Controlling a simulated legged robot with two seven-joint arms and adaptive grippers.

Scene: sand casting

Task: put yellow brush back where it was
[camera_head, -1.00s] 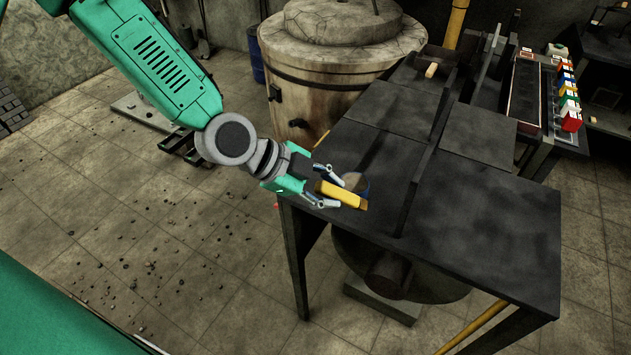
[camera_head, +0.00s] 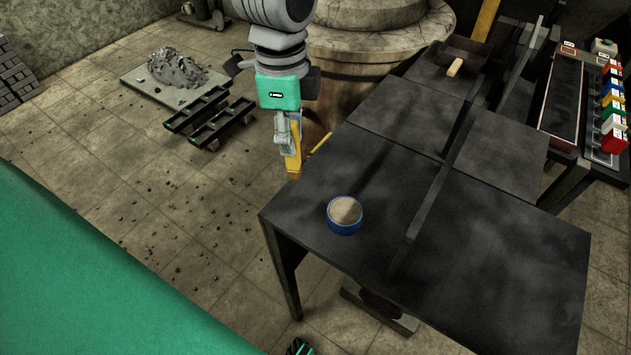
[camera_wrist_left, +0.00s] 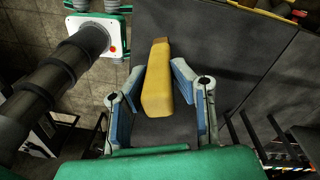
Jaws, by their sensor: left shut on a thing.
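My left gripper (camera_head: 286,135) is shut on the yellow brush (camera_head: 292,158). It holds the brush pointing downward near the table's left corner. In the left wrist view the yellow brush (camera_wrist_left: 157,85) lies between the two blue-padded fingers (camera_wrist_left: 158,105), its long side running away from the palm. I cannot tell whether the brush's lower end touches anything. My right gripper is not recognisable in these views.
A dark worktable (camera_head: 480,255) has a round blue-rimmed item (camera_head: 345,228) near its left edge. A thin yellow stick (camera_head: 321,145) shows at the table's far left edge. A dark bar (camera_head: 437,190) divides the tabletop.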

